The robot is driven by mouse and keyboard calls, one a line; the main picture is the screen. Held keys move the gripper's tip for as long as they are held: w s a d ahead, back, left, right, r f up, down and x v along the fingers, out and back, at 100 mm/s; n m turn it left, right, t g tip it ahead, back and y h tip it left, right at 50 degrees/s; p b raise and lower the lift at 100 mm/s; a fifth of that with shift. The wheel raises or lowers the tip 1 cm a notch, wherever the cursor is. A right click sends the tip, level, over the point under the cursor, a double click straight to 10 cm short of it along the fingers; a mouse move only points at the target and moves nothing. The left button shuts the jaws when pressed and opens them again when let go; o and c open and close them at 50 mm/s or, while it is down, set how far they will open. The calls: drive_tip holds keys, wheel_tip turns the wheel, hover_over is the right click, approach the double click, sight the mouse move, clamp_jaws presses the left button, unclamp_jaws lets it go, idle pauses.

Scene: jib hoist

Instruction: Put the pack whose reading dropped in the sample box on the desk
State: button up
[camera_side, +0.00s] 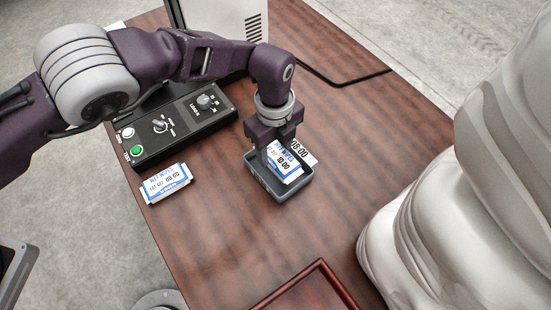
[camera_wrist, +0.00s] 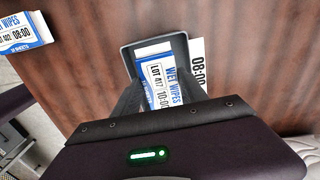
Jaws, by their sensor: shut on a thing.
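My gripper (camera_side: 276,158) points down over a small dark grey open box (camera_side: 283,198) on the desk. It is shut on a white and blue wet wipes pack (camera_side: 283,163) printed 10:00. In the wrist view, this pack (camera_wrist: 163,80) reads LOT 417 and lies within the outline of the box (camera_wrist: 152,42). I cannot tell whether it touches the box floor. Another wet wipes pack (camera_side: 166,183), printed 08:00, lies on the desk to the left; it also shows in the wrist view (camera_wrist: 22,32). A white piece printed 08:00 (camera_side: 302,151) is partly hidden behind the box.
A black control panel (camera_side: 175,128) with knobs and a green button stands left of the box. A pale machine housing (camera_side: 230,22) stands at the back. A reddish tray (camera_side: 310,290) is at the front; a large pale wrapped shape (camera_side: 480,190) is at the right.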

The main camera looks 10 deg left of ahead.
sight(275, 152)
drive_tip(key=shift+f, duration=2)
drive_tip(key=o, duration=1.2)
drive_tip(key=shift+f, duration=0.1)
drive_tip(key=shift+o, duration=0.2)
wheel_tip(275, 152, up, 12)
drive_tip(key=shift+r, duration=0.15)
